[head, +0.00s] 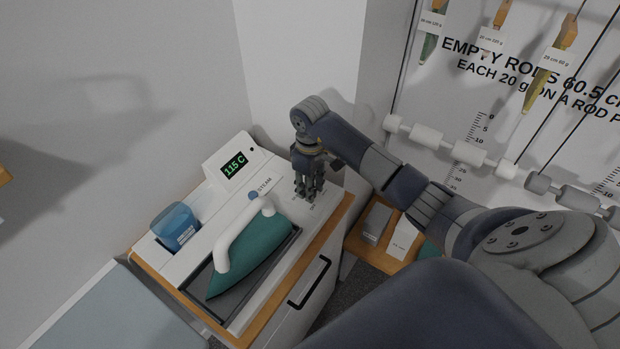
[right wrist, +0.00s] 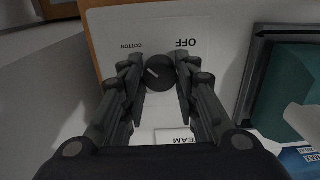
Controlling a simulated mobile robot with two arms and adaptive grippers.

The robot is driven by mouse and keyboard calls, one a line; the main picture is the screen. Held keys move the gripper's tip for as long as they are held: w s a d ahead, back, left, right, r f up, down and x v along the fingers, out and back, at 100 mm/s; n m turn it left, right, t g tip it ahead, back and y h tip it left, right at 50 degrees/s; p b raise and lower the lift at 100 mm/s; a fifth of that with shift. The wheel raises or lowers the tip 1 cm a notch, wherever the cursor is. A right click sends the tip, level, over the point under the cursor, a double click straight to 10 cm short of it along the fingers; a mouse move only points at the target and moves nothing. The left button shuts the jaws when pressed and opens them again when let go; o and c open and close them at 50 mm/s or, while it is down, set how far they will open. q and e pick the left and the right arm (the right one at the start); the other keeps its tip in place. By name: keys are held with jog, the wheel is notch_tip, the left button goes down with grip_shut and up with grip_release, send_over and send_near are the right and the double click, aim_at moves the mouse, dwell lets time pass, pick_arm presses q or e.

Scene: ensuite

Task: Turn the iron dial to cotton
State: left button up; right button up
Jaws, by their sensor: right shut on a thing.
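My right gripper (head: 308,196) reaches down onto the right end of the white ironing unit's top (head: 325,207). In the right wrist view my right gripper (right wrist: 158,76) has its fingers on both sides of the round black dial (right wrist: 160,80) and is shut on it. The dial's white mark points to the upper left, on the side of the printed COTTON label (right wrist: 131,46). The OFF label (right wrist: 185,42) is at the upper right of the dial. In the head view the fingers hide the dial. My left gripper is in neither view.
A teal iron (head: 258,258) with a white handle lies in the dark tray left of my gripper. A display (head: 235,164) reads 115 C. A blue container (head: 176,226) stands at the unit's left end. A wall board with rods and hanging tags (head: 490,90) is at the right.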

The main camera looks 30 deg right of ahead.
jog(key=shift+w+r, duration=0.1)
dwell(0.5)
jog(key=o, duration=1.1)
jog(key=shift+c, duration=0.2)
jog(key=shift+r, duration=0.1)
notch_tip(320, 180, up, 7)
jog(key=shift+r, duration=0.15)
